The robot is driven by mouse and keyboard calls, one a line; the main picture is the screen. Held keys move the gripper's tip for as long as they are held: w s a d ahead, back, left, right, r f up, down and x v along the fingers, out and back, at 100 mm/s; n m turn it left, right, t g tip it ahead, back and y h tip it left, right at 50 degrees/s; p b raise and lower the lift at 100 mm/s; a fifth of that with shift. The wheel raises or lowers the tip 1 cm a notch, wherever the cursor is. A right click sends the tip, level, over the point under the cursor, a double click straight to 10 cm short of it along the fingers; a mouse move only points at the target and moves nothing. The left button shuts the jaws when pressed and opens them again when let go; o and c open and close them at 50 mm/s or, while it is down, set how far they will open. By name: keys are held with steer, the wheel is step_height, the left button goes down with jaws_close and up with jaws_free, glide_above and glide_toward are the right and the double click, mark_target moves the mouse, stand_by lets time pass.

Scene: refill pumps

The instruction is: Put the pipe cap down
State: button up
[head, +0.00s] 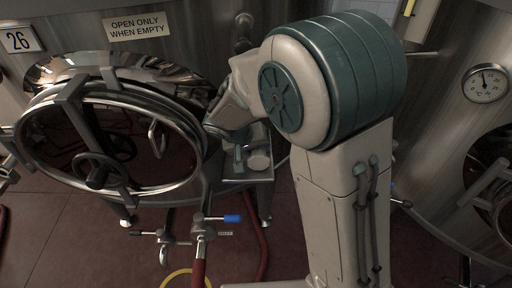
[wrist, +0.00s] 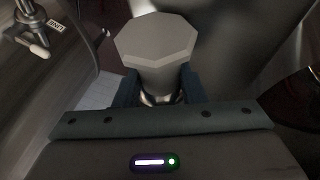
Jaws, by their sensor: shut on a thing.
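The pipe cap (wrist: 157,42) is a grey piece with a flat eight-sided top and a narrower, shiny metal lower part, seen in the wrist view. My gripper (wrist: 158,90) is shut on it, with a dark blue finger on each side. The lower end of the cap is partly hidden by the gripper body. In the head view my gripper (head: 240,157) is low over a small metal shelf (head: 262,177) beside the open tank hatch. A pale round piece (head: 259,160) shows there; I cannot tell if it is the held cap or whether it touches the shelf.
The round hatch (head: 98,172) with its handwheel stands open left of my gripper. A pipe valve with a blue handle (head: 232,218) and a red hose (head: 199,270) are below the shelf. A tank with a gauge (head: 487,83) stands at the right.

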steer(key=shift+f+b, duration=0.2)
steer(key=shift+b, duration=0.1)
steer(key=o, duration=1.1)
steer(key=shift+r, duration=0.1)
steer(key=shift+s+a+r+p, duration=0.1)
steer(key=shift+a+r+p, duration=0.05)
steer(key=shift+r+p, duration=0.3)
steer(key=v, duration=1.1)
steer(key=s+d+y, duration=0.1)
steer(key=s+d, duration=0.4)
steer(key=s+d+g+y, duration=0.1)
steer(key=s+d+y, duration=0.1)
steer(key=s+d, duration=0.3)
steer(key=s+d+y, duration=0.1)
steer(key=s+d, duration=0.4)
steer(key=d, duration=0.1)
steer(key=shift+s+f+m+g, duration=0.35)
steer(key=shift+m+g, duration=0.05)
